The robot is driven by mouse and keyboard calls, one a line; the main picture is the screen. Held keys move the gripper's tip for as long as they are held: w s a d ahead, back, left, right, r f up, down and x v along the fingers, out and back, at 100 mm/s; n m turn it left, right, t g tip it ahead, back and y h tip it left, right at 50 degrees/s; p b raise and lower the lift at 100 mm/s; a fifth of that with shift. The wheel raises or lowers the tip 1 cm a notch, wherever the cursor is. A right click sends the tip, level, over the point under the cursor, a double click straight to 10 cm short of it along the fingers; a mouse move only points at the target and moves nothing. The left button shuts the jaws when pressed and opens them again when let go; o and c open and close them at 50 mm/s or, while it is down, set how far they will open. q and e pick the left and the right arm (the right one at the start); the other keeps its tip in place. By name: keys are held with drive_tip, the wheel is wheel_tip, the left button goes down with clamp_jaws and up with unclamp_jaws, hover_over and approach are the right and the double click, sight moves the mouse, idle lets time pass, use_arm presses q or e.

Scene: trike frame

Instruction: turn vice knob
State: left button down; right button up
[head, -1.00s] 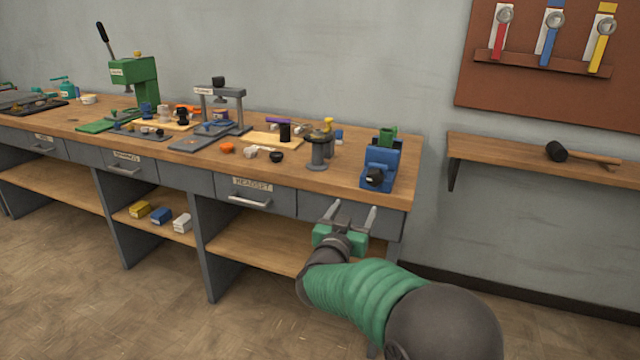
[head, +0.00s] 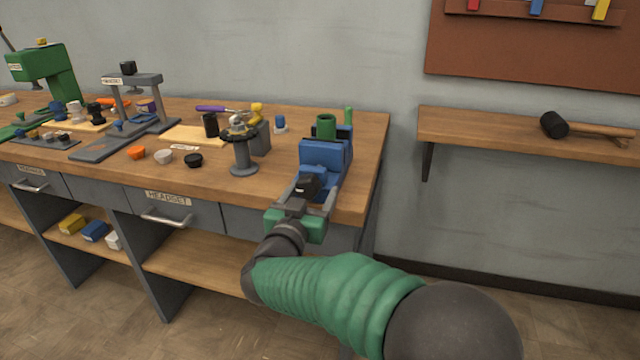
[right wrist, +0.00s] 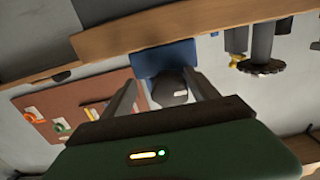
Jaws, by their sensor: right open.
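The blue vice (head: 325,152) stands at the right end of the workbench, with a green cylinder in its top. Its black knob (head: 306,186) faces the front edge. My right gripper (head: 305,195) is open, with its fingers on either side of the knob; I cannot tell whether they touch it. In the right wrist view the dark round knob (right wrist: 168,92) shows between the two grey fingers, in front of the blue vice body (right wrist: 163,57). My left gripper is not in view.
The wooden workbench (head: 215,185) holds a grey round stand (head: 241,150), small caps and a grey press (head: 130,105) to the left. A wall shelf (head: 480,128) with a black mallet (head: 554,125) is at the right. A gap separates bench and shelf.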

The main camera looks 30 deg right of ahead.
sight(302, 190)
drive_tip(key=shift+a+r, duration=0.25)
drive_tip(key=shift+a, duration=0.05)
drive_tip(key=shift+a+r, duration=0.2)
drive_tip(key=shift+a, duration=0.4)
drive_tip(key=shift+a+r, duration=0.15)
drive_tip(key=shift+a, duration=0.45)
drive_tip(key=shift+a+h, duration=0.15)
drive_tip(key=shift+h, duration=0.15)
drive_tip(key=shift+c, duration=0.8)
drive_tip(key=shift+d, duration=0.2)
drive_tip(key=shift+c, duration=1.1)
drive_tip(key=shift+d+f, duration=0.2)
drive_tip(key=shift+d, duration=0.65)
drive_tip(key=c, duration=0.5)
drive_tip(key=shift+c, duration=1.1)
drive_tip(key=shift+a, duration=0.1)
drive_tip(key=shift+c, duration=1.3)
drive_tip(key=shift+w+a, duration=0.1)
drive_tip(key=shift+a, duration=0.05)
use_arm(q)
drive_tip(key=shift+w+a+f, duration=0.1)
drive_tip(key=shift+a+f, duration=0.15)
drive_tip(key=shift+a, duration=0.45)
